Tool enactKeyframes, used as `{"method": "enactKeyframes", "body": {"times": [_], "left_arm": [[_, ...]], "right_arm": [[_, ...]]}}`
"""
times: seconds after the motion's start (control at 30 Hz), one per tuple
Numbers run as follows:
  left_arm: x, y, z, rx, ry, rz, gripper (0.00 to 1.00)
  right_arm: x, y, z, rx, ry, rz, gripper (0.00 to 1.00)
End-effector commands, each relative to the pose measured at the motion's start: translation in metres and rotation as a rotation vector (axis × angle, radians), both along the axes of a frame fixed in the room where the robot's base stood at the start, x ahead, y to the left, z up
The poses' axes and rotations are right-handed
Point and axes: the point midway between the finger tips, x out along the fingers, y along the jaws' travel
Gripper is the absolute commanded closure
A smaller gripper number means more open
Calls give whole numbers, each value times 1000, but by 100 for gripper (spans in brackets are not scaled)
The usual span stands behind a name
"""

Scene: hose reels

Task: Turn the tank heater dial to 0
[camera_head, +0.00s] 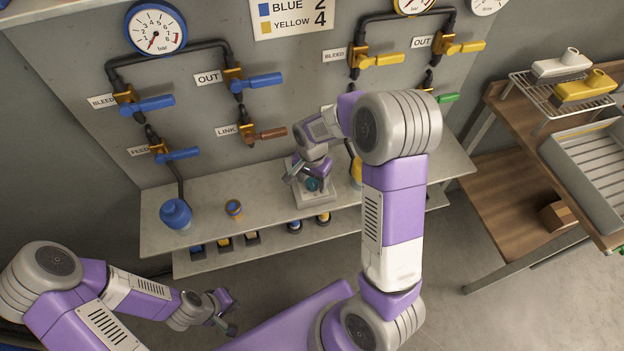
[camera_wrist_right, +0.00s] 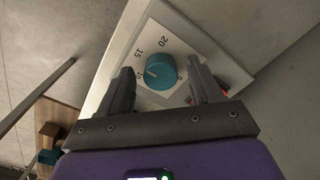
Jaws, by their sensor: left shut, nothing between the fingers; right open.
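The tank heater is a pale box (camera_head: 318,199) on the upper shelf, with a round teal dial (camera_head: 312,184) on its face. In the right wrist view the teal dial (camera_wrist_right: 161,72) sits on a white plate with 20, 15, 10 and 0 printed around it. Its light mark appears to point towards 10. My right gripper (camera_head: 307,178) is open at the dial; in the wrist view its fingers (camera_wrist_right: 161,88) stand on either side of the knob, with gaps visible. My left gripper (camera_head: 229,321) is shut and empty, low in front of the shelves.
Valves with blue, yellow and brown handles line the panel behind. A wooden table (camera_head: 520,120) with a tray (camera_head: 590,165) stands at right.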

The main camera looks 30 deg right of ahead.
Motion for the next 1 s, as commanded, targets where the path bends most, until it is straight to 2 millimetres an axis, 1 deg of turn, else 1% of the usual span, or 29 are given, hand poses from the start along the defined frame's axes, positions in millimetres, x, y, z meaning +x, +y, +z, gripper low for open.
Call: {"method": "enactKeyframes", "body": {"times": [0.03, 0.07, 0.4, 0.57, 0.73, 0.87, 1.0], "left_arm": [[0, 0, 0, 0, 0, 0, 100], [0, 0, 0, 0, 0, 0, 100], [0, 0, 0, 0, 0, 0, 100], [0, 0, 0, 0, 0, 0, 100], [0, 0, 2, 0, 0, 0, 100], [0, 0, 4, 0, 0, 0, 100], [0, 0, 7, 0, 0, 0, 100]], "right_arm": [[0, 0, 0, 0, 0, 0, 36], [0, 0, 0, 0, 0, 0, 40], [0, 0, 0, 1, 1, 0, 92], [0, 0, 0, 1, 1, 7, 91], [0, 0, 1, 1, 1, 50, 91], [0, 0, 1, 1, 1, 119, 91], [-1, 0, 1, 1, 1, 226, 91]]}}
